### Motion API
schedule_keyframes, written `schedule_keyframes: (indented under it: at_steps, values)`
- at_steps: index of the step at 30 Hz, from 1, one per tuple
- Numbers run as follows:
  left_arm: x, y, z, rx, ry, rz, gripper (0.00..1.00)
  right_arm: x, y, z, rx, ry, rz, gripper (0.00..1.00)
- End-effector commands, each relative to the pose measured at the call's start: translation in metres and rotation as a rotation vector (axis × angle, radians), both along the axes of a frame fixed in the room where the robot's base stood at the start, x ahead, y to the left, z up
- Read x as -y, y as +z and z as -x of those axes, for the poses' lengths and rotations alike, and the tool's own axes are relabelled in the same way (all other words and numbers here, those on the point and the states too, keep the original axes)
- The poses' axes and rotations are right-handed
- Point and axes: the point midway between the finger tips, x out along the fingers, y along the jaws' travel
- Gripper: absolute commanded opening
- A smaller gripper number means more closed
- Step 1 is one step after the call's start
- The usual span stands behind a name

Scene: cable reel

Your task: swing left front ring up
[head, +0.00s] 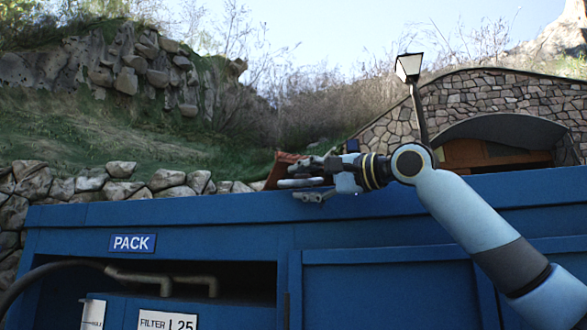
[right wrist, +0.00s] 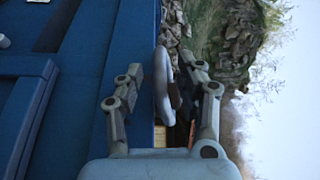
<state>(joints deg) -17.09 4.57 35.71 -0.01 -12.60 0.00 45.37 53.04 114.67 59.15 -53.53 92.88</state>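A grey ring (head: 294,183) shows nearly edge-on above the top edge of the blue cabinet (head: 150,213) in the head view. My right gripper (head: 312,180) is at the ring, with one finger above it and one below. In the right wrist view the ring (right wrist: 163,87) stands between the two spread fingers of my right gripper (right wrist: 180,72). A gap shows on the right finger's side; whether the left finger touches the ring I cannot tell. The ring's mount is hidden. My left gripper is not in view.
The cabinet front has a PACK sign (head: 132,243), a dark recess with a bent pipe (head: 165,279), a black hose (head: 45,270) and a FILTER label (head: 167,321). A reddish-brown object (head: 284,167) shows behind the gripper. The air above the cabinet is clear.

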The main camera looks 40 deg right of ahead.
Motion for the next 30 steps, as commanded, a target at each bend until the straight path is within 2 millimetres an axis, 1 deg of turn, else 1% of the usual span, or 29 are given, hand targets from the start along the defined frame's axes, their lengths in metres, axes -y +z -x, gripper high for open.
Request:
schedule_keyframes:
  at_steps: [1, 3, 7, 11, 18, 24, 27, 30]
  values:
    - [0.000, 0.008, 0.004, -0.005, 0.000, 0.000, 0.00, -0.003, 0.004, -0.006, -0.001, 0.004, -0.006, 0.37]
    - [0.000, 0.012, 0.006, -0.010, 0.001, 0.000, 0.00, -0.005, 0.004, -0.014, -0.001, 0.002, -0.005, 0.37]
    - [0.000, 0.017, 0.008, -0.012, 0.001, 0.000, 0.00, -0.008, 0.003, -0.024, -0.001, 0.000, -0.002, 0.37]
    - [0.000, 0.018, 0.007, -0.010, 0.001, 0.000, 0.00, -0.009, 0.001, -0.028, -0.001, 0.000, 0.000, 0.37]
    - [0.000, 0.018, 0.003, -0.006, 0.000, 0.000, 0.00, -0.009, 0.001, -0.028, -0.001, 0.000, 0.001, 0.37]
    - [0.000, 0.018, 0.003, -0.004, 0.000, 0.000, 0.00, -0.009, 0.001, -0.028, -0.001, 0.000, 0.001, 0.11]
    - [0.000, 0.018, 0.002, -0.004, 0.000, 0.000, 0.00, -0.009, 0.001, -0.028, -0.002, 0.000, 0.002, 0.00]
    - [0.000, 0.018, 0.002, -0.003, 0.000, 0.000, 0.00, -0.009, 0.000, -0.028, -0.002, 0.000, 0.002, 0.00]
